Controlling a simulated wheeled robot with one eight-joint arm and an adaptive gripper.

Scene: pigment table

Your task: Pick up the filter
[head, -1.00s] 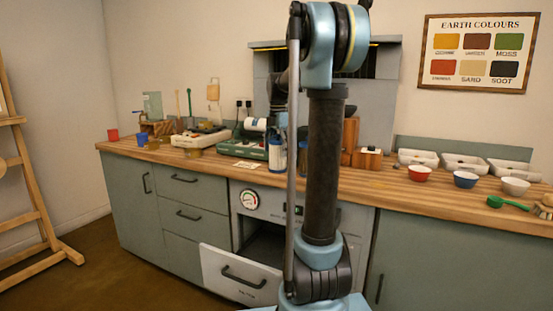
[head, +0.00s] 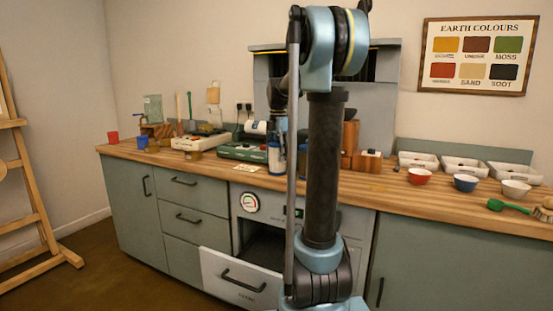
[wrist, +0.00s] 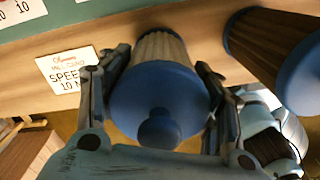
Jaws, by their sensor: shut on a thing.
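The filter (wrist: 161,48) in the wrist view has a pale pleated body and a blue end cap with a round knob facing the camera. My gripper (wrist: 161,60) has one finger on each side of it and is shut on it. A second, similar pleated filter (wrist: 268,35) with a blue cap stands apart to the right. In the head view my arm hides most of the gripper. A white and blue cylinder (head: 274,158) shows just left of the arm; I cannot tell whether it is the held filter.
A card with "SPEE" lettering (wrist: 70,78) lies on the wooden counter (head: 400,190). A green-based device (head: 243,151) stands left of the arm. An open drawer (head: 238,280) sticks out below.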

